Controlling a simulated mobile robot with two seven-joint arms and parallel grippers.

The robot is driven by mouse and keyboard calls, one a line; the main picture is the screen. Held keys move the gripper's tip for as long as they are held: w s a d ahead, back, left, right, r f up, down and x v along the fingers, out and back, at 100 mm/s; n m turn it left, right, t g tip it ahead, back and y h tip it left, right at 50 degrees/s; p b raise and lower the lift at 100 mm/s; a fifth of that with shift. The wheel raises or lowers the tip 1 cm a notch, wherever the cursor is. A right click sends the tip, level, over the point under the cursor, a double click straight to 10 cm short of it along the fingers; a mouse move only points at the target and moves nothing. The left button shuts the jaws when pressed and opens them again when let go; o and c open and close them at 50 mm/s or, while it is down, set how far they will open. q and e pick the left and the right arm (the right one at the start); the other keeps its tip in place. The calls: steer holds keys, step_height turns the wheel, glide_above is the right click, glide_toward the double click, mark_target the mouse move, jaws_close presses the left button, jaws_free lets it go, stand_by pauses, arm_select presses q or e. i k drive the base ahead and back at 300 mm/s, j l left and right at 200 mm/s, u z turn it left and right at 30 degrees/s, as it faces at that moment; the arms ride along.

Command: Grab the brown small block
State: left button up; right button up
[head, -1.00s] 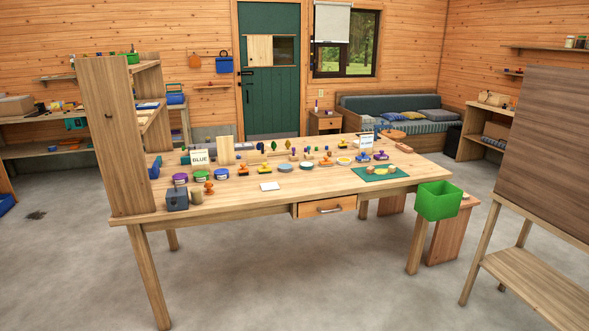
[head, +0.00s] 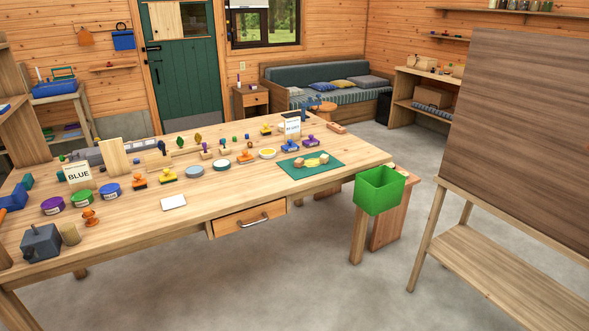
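A green mat (head: 292,172) lies near the right end of the long wooden table (head: 140,222). On it are two small tan-brown blocks, one at the left (head: 299,162) and one at the right (head: 323,158), with a flat yellow piece (head: 312,162) between them. A tan upright piece (head: 70,234), perhaps a cylinder, stands at the table's near left beside a dark grey box. Other small wooden pieces stand farther back, too small to tell apart. I cannot tell which one is the brown small block. Neither of my grippers shows in the head view.
A green bin (head: 380,191) hangs at the table's right end. A drawer (head: 246,220) is in the table's front. Colored stampers and round tins crowd the tabletop. A dark board on a stand (head: 520,130) is at the right. The floor between (head: 350,295) is clear.

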mark_target(298, 163)
steer(key=i+u, duration=0.2)
steer(key=i, duration=0.25)
steer(key=i+l+u, duration=0.2)
steer(key=i, duration=0.3)
steer(key=i+l+u, duration=0.45)
steer(key=l+u, duration=0.7)
steer(key=l, duration=0.45)
